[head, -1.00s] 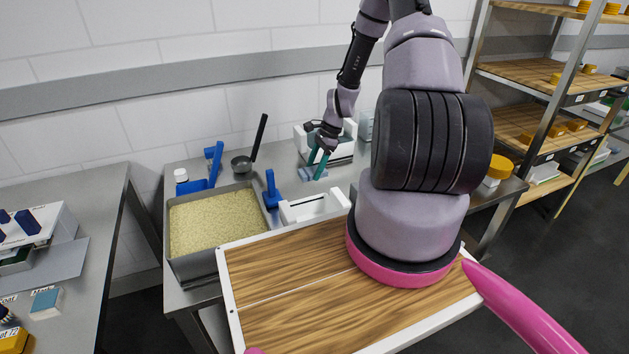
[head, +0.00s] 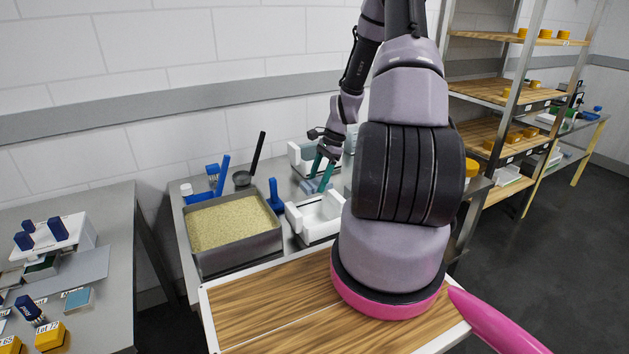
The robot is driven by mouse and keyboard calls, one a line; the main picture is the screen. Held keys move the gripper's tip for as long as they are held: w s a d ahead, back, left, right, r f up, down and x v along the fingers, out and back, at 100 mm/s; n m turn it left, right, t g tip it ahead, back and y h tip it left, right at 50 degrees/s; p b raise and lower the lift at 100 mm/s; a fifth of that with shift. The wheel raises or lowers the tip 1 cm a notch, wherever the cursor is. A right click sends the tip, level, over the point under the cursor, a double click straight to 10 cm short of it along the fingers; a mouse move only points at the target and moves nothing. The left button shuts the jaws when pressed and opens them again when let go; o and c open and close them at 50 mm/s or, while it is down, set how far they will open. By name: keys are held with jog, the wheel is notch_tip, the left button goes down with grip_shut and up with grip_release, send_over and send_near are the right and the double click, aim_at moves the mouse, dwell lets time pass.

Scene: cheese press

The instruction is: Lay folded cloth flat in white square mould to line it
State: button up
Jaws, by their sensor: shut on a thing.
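My gripper (head: 321,178) has teal fingers and is small in the head view, at the back of the steel table. It is shut on a pale blue folded cloth (head: 312,187), seen partly behind the fingers. A white open-topped mould (head: 300,222) stands just in front of the gripper, and its right side is hidden by my arm. The cloth is beyond the mould's far wall, and I cannot tell its height above the table. A second white box-like thing (head: 299,158) stands behind the gripper.
A steel tray of curd (head: 236,262) stands left of the mould. A blue-handled tool (head: 274,195) stands between them. A wooden board (head: 262,309) with a white rim is in front.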

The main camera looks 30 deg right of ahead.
jog(key=shift+f, duration=6.8)
jog(key=o, duration=1.4)
jog(key=shift+r, duration=7.8)
